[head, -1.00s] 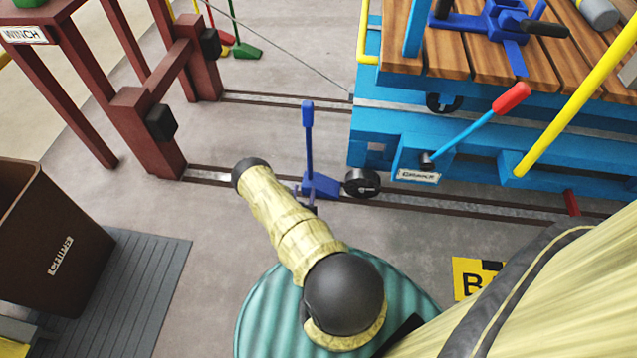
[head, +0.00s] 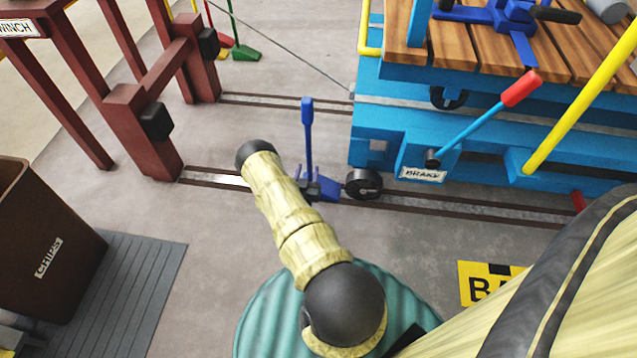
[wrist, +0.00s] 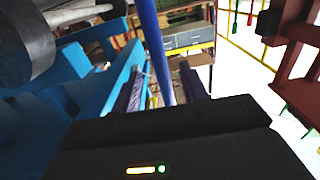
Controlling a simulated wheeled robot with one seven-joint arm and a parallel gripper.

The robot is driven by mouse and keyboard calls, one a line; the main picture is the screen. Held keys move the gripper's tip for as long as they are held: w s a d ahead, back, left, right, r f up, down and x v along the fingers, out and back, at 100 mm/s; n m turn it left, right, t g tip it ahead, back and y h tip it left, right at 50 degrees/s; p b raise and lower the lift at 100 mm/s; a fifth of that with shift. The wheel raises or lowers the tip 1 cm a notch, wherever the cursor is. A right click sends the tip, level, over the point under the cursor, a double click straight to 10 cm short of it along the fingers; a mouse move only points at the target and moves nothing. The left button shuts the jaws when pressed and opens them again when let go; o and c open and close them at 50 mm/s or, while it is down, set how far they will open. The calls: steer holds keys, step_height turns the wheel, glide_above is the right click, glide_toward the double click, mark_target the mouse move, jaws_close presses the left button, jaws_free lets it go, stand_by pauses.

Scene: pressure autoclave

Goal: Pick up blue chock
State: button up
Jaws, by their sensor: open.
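The blue chock (head: 326,184) stands on the near rail, against a dark wheel of the blue cart. Its upright blue handle (head: 307,137) rises above it. My gripper (head: 312,189) is at the handle's lower part and hides some of the chock's base. In the wrist view the blue handle (wrist: 156,50) stands between the two fingers of my gripper (wrist: 163,88). The fingers are apart, with a gap visible beside the handle. Whether either finger touches the handle cannot be told. The chock's base is out of sight in the wrist view.
The blue cart (head: 480,150) with a wooden deck and a red-tipped brake lever (head: 490,115) stands to the right. The red-brown winch frame (head: 140,130) is at left, and a brown chips bin (head: 45,245) at lower left. Floor between is clear.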

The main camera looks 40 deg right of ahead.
mark_target(309, 165)
steer(key=b+x, duration=0.2)
steer(key=x, duration=0.1)
steer(key=shift+w+d, duration=0.1)
steer(key=shift+w+d+r+b, duration=0.2)
steer(key=shift+w+d+b, duration=0.15)
steer(key=shift+d, duration=0.05)
jaws_close()
stand_by(1.3)
